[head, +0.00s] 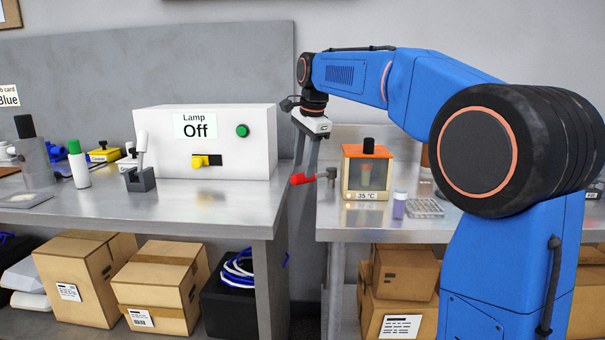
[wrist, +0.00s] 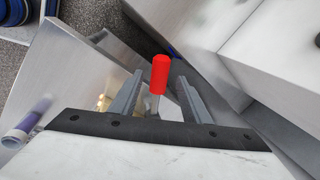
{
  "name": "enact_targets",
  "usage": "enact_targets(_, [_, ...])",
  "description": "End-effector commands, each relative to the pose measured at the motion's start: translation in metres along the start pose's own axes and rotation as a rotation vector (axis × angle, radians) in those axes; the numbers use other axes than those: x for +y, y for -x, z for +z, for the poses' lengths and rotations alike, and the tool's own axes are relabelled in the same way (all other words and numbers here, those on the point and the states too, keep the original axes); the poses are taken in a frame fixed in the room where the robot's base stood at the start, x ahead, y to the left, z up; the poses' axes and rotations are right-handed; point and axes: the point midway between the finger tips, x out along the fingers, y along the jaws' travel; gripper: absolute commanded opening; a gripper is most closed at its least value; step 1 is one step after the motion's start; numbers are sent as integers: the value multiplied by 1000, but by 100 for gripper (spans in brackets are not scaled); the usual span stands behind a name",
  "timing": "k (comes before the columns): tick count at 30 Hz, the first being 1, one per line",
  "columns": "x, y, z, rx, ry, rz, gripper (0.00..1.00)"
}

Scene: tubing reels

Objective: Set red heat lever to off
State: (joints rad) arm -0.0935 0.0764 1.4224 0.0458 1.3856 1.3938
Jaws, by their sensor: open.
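The red heat lever (head: 302,179) sticks out to the left from a small dark mount left of the heat box (head: 353,174), which has an orange top and reads 35 °C. My gripper (head: 306,172) reaches down over the gap between the two benches, its fingertips at the lever's red handle. In the wrist view the red handle (wrist: 160,72) stands between the two open fingers of my gripper (wrist: 160,82), with a visible gap on each side. The lower end of the lever is partly hidden by the gripper's body.
A white lamp box (head: 225,143) reading Off, with a green button and yellow slider, stands on the left bench (head: 220,205). A purple-labelled vial (head: 399,205) and a grey rack (head: 424,208) stand right of the heat box. Cardboard boxes (head: 160,285) lie below.

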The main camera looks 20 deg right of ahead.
Motion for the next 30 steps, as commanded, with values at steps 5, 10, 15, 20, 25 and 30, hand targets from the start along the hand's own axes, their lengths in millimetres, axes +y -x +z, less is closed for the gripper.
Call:
enact_targets(5, [0, -24, 0, 0, 0, 1, 43])
enact_targets(10, [0, -35, 0, 0, 0, 0, 43])
enact_targets(15, [0, -38, 0, 0, 0, -1, 43])
enact_targets(20, [0, -37, 0, 0, 0, 0, 43])
enact_targets(25, [0, -37, 0, 0, 0, 0, 2])
enact_targets(30, [0, -37, 0, 0, 2, 0, 0])
